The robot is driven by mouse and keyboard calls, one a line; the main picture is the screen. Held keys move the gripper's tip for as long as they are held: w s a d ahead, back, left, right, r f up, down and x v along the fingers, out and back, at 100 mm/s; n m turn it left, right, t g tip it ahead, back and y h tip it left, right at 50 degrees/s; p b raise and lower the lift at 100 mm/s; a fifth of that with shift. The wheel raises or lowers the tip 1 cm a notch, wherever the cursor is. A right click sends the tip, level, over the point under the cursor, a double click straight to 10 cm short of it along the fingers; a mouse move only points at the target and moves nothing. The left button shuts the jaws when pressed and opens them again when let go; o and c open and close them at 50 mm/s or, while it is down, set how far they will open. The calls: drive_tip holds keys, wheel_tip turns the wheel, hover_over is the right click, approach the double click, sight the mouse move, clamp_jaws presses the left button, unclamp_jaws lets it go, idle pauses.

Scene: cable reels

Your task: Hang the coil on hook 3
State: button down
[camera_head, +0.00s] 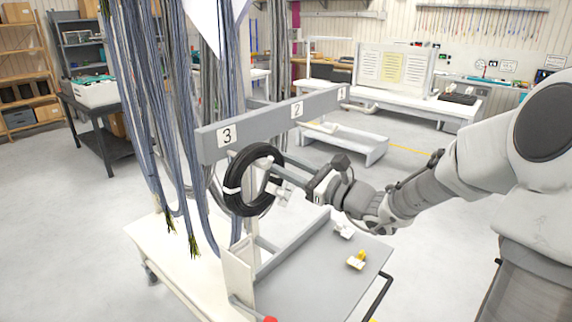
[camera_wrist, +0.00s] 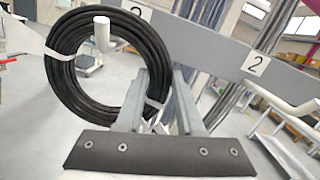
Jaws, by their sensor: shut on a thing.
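The coil (camera_head: 232,178) is a black ring of cable with white ties, upright just in front of the rail's label 3 (camera_head: 227,135). It also shows in the wrist view (camera_wrist: 60,75). The pale upturned end of hook 3 (camera_wrist: 101,36) shows in front of the coil's opening, its rod running back through it, so the coil is around the hook. Whether the coil rests on the hook I cannot tell. My gripper (camera_head: 281,190) is shut on the coil's right side, near a white tie; its fingers (camera_wrist: 158,100) partly hide the ring there.
The grey rail (camera_head: 262,122) also carries label 2 (camera_head: 297,108) and a further label at its far end. Long cables (camera_head: 180,110) hang close left of the coil. Below is a grey cart top (camera_head: 320,270) with a small yellow-and-white part (camera_head: 356,261).

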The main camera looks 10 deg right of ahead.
drive_tip(key=shift+f, duration=0.2)
unclamp_jaws()
idle(0.6)
drive_tip(key=r+p+v, duration=0.1)
drive_tip(key=p+v, duration=0.3)
drive_tip(key=v, duration=0.7)
drive_tip(key=shift+s, duration=0.2)
idle(0.7)
drive_tip(key=shift+a+r, duration=0.1)
drive_tip(key=shift+a, duration=0.1)
